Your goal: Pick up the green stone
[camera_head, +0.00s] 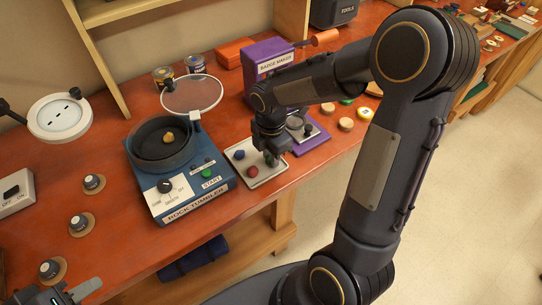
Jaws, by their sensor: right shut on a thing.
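The green stone (269,160) shows at the right side of a small light tray (271,176), mostly hidden by my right gripper (270,155). My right gripper points down over the tray and is shut on the green stone. Whether the stone is clear of the tray cannot be told. A blue stone (239,155) and a red stone (252,171) lie on the same tray. My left gripper (82,290) is partly in view at the bottom left corner, away from the stones; its jaw opening is not clear.
The rock tumbler (182,207) stands left of the tray, its round lid raised and a yellowish stone (168,137) in its bowl. A purple badge maker (262,57) stands behind my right arm. Several knobs and a magnifier lamp (60,117) occupy the left.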

